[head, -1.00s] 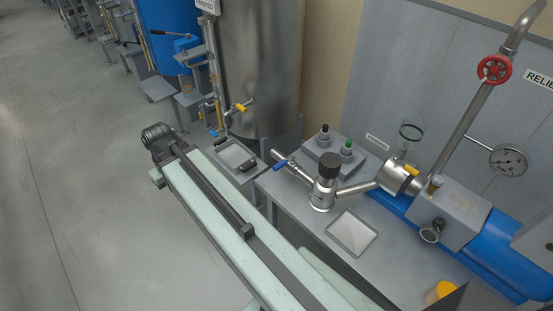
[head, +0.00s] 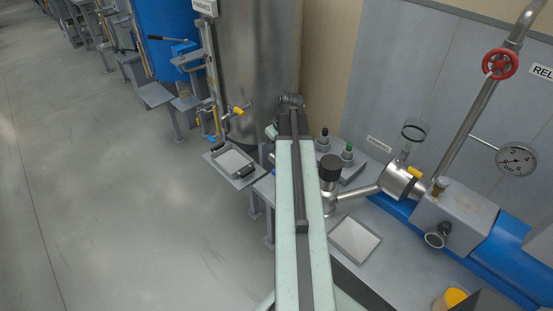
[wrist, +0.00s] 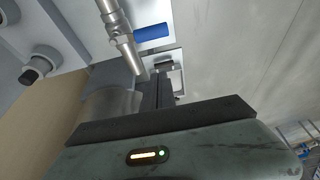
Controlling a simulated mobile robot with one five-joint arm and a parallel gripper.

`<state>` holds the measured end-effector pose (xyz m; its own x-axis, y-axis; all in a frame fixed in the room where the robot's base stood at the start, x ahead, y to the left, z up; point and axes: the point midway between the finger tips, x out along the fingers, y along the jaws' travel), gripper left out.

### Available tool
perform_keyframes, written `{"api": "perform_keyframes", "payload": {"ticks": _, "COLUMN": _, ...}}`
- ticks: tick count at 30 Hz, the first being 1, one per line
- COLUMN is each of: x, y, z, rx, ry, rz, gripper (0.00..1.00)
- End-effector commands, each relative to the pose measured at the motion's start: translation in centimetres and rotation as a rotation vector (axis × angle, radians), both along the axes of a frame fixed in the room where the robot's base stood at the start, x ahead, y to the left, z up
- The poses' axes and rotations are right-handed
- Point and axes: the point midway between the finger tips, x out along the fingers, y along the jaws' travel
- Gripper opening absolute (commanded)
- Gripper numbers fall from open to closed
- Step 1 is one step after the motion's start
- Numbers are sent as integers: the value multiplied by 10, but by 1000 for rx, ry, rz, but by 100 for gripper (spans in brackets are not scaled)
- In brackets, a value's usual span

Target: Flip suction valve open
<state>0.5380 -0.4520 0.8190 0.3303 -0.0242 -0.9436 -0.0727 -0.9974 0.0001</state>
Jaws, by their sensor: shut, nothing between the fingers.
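The suction valve's blue lever (wrist: 151,33) shows in the wrist view, beside a metal pipe with fittings (wrist: 122,38). In the head view my arm hides the lever and most of its pipe. The pipe runs into the strainer body with a black cap (head: 330,168), just right of my arm. My gripper (wrist: 157,80) is shut and empty, below the lever in the wrist view and apparently apart from it. In the head view the end of my arm (head: 291,102) is near the steel tank, and its fingers cannot be made out.
A steel tank (head: 255,65) stands behind. A small tray with dark handles (head: 238,178) sits left of my arm. A button box (head: 352,170), a square pan (head: 341,228) and a blue pump (head: 485,250) are on the right. The floor at left is clear.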

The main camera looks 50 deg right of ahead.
Motion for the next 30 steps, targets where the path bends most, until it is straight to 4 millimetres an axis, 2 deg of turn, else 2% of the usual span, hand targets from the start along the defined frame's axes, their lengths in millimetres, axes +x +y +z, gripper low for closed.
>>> {"api": "perform_keyframes", "payload": {"ticks": 8, "x": 10, "y": -1, "z": -35, "rx": 0, "ry": 1, "rz": 1, "gripper": 0}}
{"api": "perform_keyframes", "payload": {"ticks": 18, "x": 34, "y": -2, "z": -105, "rx": 0, "ry": 1, "rz": 1, "gripper": 0}}
{"api": "perform_keyframes", "payload": {"ticks": 19, "x": 32, "y": -2, "z": -105, "rx": 0, "ry": 1, "rz": 0, "gripper": 0}}
{"api": "perform_keyframes", "payload": {"ticks": 21, "x": 12, "y": 2, "z": -94, "rx": 0, "ry": 1, "rz": -1, "gripper": 0}}
{"api": "perform_keyframes", "payload": {"ticks": 24, "x": -1, "y": 2, "z": -94, "rx": 0, "ry": 1, "rz": -1, "gripper": 0}}
{"api": "perform_keyframes", "payload": {"ticks": 30, "x": -7, "y": 2, "z": -93, "rx": 0, "ry": 1, "rz": 2, "gripper": 0}}
